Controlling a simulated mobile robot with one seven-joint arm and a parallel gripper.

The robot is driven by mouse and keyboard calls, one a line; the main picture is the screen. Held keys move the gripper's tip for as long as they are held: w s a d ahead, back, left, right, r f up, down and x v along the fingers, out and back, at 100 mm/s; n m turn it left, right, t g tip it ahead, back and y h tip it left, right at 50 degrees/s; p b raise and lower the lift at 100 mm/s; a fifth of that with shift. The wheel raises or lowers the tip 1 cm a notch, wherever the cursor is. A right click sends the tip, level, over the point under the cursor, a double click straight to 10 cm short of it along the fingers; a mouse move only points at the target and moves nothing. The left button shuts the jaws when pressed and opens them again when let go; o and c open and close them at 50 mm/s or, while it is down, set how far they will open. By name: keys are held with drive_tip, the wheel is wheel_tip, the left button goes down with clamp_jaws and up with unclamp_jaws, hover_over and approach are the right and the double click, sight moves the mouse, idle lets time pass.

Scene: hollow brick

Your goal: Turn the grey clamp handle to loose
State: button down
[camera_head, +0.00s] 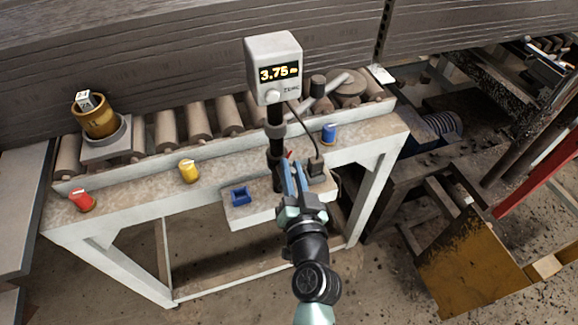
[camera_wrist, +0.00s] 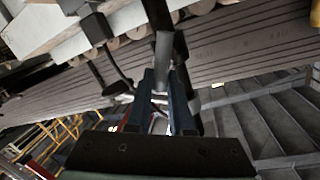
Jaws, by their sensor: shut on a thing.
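My gripper (camera_head: 294,168) reaches up from the front to the dark post (camera_head: 275,150) that carries the display box (camera_head: 273,68). Its blue fingers are close together and shut on a grey bar. In the wrist view my gripper (camera_wrist: 168,75) has this grey bar, which looks like the grey clamp handle (camera_wrist: 163,48), between its fingertips. The handle stands roughly upright in that view. In the head view the fingers and post hide the held part. The display reads 3.75. I cannot tell how far the handle is turned.
A roller table (camera_head: 350,150) stands behind. Red (camera_head: 82,201), yellow (camera_head: 189,171) and blue (camera_head: 329,133) small items sit on its front ledge. A brown pot (camera_head: 97,120) stands at the left.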

drive_tip(key=shift+w+d+f+m+g+y, duration=0.1)
drive_tip(key=shift+d+f+m+g+y, duration=0.25)
drive_tip(key=shift+m, duration=1.45)
drive_tip(key=shift+d+f+m+g+y, duration=0.1)
drive_tip(key=shift+f+m+g+y, duration=0.25)
drive_tip(key=shift+m, duration=1.45)
drive_tip(key=shift+w+d+f+m+g+y, duration=0.1)
drive_tip(key=shift+d+f+m+g+y, duration=0.3)
drive_tip(key=shift+m, duration=1.4)
drive_tip(key=shift+a+f, duration=0.15)
drive_tip(key=c, duration=0.8)
unclamp_jaws()
